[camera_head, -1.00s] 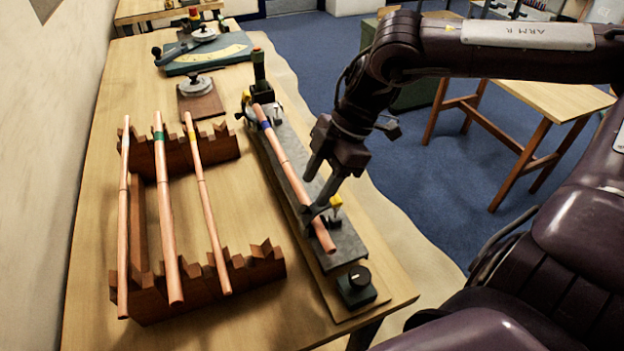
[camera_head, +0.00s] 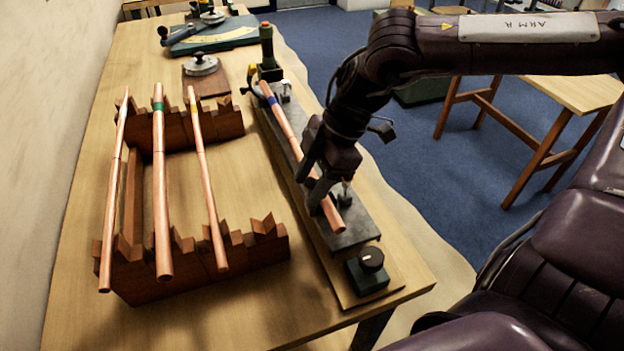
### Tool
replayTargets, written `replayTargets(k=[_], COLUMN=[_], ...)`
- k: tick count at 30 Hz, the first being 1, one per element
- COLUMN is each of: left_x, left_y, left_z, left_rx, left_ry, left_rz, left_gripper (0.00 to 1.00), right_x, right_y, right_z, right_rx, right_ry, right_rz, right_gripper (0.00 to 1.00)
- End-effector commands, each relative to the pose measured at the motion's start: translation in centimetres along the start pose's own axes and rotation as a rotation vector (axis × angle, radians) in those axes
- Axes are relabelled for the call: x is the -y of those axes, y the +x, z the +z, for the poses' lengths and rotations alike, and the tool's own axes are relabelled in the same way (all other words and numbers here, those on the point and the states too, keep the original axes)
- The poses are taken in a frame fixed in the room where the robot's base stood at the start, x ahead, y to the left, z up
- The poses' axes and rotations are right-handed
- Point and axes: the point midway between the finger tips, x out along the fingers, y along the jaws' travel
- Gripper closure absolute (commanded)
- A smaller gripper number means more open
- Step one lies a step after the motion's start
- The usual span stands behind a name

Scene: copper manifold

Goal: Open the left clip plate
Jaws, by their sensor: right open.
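A long dark fixture plate (camera_head: 353,232) lies along the table's right side, with a copper tube with a blue band (camera_head: 285,125) lying along it. A small clip part with a metal post (camera_head: 346,192) stands beside the tube's near end. Another small clip (camera_head: 246,90) sits at the far end, left of the tube. My right gripper (camera_head: 316,196) is open and low over the near end of the tube, close beside the near clip. Its fingers and wrist hide part of the tube and clip; I cannot tell if they touch. My left gripper is not in view.
A wooden rack (camera_head: 200,262) at the left holds three copper tubes. A black knob on a green block (camera_head: 369,268) sits at the fixture's near end. A green-handled post (camera_head: 267,52) stands at its far end. A green bending tool (camera_head: 215,40) lies farther back.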

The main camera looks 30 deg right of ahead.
Motion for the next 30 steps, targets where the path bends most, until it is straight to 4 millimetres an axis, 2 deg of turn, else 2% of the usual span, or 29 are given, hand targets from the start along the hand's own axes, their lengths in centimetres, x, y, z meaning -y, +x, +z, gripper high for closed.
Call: replayTargets(k=[1,10,16,25,30], left_x=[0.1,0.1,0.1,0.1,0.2], left_y=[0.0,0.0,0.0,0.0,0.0], left_z=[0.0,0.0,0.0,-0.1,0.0], left_rx=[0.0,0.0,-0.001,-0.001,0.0], left_ry=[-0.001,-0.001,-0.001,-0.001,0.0], left_rz=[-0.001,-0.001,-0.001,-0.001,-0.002], left_gripper=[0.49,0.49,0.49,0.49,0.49], right_x=[0.0,0.0,0.0,0.0,-0.1], right_y=[0.0,0.0,0.0,-0.3,-0.3], right_z=[0.0,0.0,0.2,2.0,2.3], right_rx=[0.0,0.0,0.015,0.13,0.14], right_ry=[0.0,0.0,0.0,0.003,0.006], right_rz=[0.0,0.0,0.0,0.0,0.002], right_gripper=[0.57,0.96,0.96,0.95,0.95])
